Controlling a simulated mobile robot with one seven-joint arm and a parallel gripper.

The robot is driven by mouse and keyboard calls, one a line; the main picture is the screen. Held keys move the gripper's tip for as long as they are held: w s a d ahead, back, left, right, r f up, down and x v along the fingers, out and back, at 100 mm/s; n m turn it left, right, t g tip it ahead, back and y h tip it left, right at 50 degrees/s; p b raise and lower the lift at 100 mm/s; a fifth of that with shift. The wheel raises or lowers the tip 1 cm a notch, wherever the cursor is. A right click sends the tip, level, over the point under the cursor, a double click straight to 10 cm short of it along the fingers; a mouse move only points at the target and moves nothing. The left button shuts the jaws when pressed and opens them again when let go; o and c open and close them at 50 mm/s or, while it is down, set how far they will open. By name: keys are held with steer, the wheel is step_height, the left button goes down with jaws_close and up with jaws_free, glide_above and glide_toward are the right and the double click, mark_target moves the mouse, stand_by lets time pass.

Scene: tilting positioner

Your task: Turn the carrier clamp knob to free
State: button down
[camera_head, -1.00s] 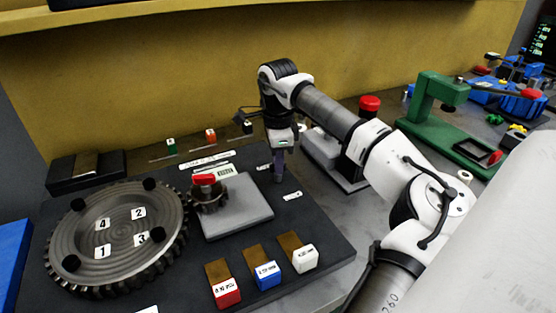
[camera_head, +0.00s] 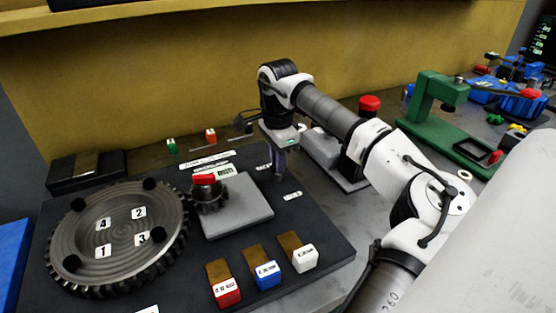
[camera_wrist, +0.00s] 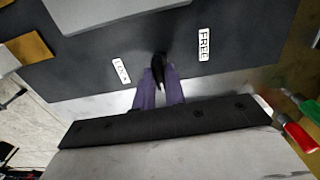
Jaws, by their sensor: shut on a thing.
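The clamp knob (camera_wrist: 160,62) is a small black piece on the dark board, seen in the wrist view between two white labels. The LOCK label (camera_wrist: 121,71) lies to its left and the FREE label (camera_wrist: 204,45) to its right. My gripper (camera_wrist: 159,80) has purple fingers that come in from below and are shut on the knob. The fingers partly cover it, and its exact pointing angle is hard to tell. In the head view my gripper (camera_head: 279,170) points down at the board, right of the grey plate, and hides the knob.
A large toothed wheel (camera_head: 120,236) with numbered tags is at the left. A small gear with a red top (camera_head: 204,180) stands on the grey plate (camera_head: 240,214). Red, blue and white blocks (camera_head: 267,274) line the front. A green press (camera_head: 440,115) stands at the right.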

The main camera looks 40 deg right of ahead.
steer(key=c, duration=1.5)
jaws_free()
steer(key=shift+o, duration=0.2)
step_height(320, 180, up, 14)
steer(key=b, duration=0.1)
steer(key=shift+f, duration=0.1)
